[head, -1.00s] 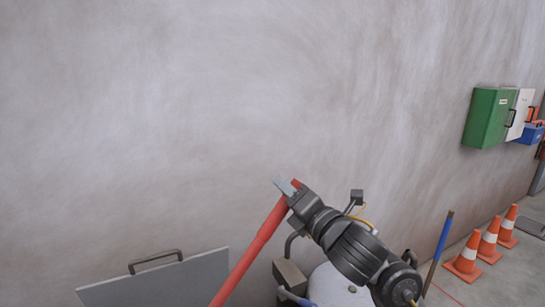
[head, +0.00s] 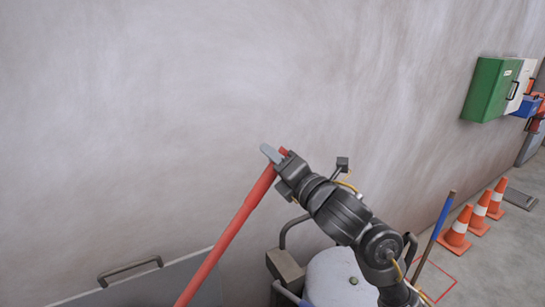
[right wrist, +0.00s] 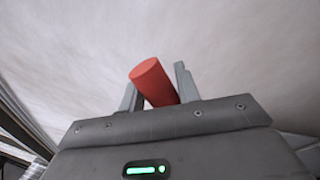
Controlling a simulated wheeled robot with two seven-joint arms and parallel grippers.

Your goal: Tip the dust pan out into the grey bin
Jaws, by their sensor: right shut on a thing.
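My right gripper (head: 277,160) is shut on the top end of a long red handle (head: 228,234), which slants down to the left and leaves the head view at the bottom edge. In the right wrist view the red handle's end (right wrist: 153,82) sits between the two grey fingers. The pan itself is below the picture, so what it holds is hidden. A grey panel with a dark handle (head: 131,271) on top shows at the lower left, behind the red handle; I cannot tell whether it is part of the grey bin. My left gripper is out of view.
A pale rounded thing (head: 338,279) stands below my right arm. A blue-topped pole (head: 443,217) and several orange cones (head: 457,229) stand at the right. A green cabinet (head: 491,90) hangs on the grey wall (head: 180,100).

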